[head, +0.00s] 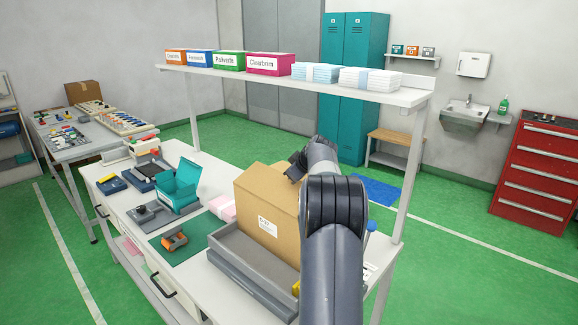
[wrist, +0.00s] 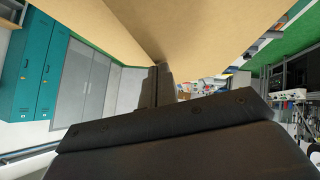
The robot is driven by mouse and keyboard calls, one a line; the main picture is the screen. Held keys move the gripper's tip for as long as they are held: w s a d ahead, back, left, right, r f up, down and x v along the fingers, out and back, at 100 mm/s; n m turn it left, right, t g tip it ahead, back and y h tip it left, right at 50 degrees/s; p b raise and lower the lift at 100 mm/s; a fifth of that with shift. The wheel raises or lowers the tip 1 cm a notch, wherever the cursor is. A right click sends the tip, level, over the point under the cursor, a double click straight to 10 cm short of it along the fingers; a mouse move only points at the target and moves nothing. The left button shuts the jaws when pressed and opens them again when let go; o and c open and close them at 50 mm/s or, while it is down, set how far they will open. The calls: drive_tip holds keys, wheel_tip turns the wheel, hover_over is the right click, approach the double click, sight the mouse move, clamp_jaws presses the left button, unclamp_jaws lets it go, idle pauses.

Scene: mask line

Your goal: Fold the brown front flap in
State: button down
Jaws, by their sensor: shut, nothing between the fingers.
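A brown cardboard box (head: 268,215) with a white label stands upright on a grey tray (head: 225,245) on the bench in the head view. I cannot make out its front flap as a separate piece there. My gripper (head: 294,170) is at the box's upper right edge, partly hidden by my own arm. In the wrist view the shut, empty fingers (wrist: 155,86) point at brown cardboard (wrist: 200,30), which fills the top of the picture with two faces meeting at an edge. The fingertips are close to it; I cannot tell whether they touch.
A teal open box (head: 178,188), a green mat (head: 190,238) with an orange-and-black tool and a pink stack (head: 222,207) lie left of the box. A shelf (head: 300,84) with coloured boxes and packs spans above the bench, its post standing at the right.

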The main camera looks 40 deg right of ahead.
drive_tip(key=shift+d+f+y, duration=0.35)
drive_tip(key=shift+f+y, duration=0.05)
drive_tip(key=shift+f, duration=0.2)
drive_tip(key=shift+w+d+f+m+b, duration=0.1)
drive_tip(key=shift+d+f+m+b, duration=0.25)
drive_tip(key=shift+f+b, duration=0.4)
drive_tip(key=shift+r, duration=0.1)
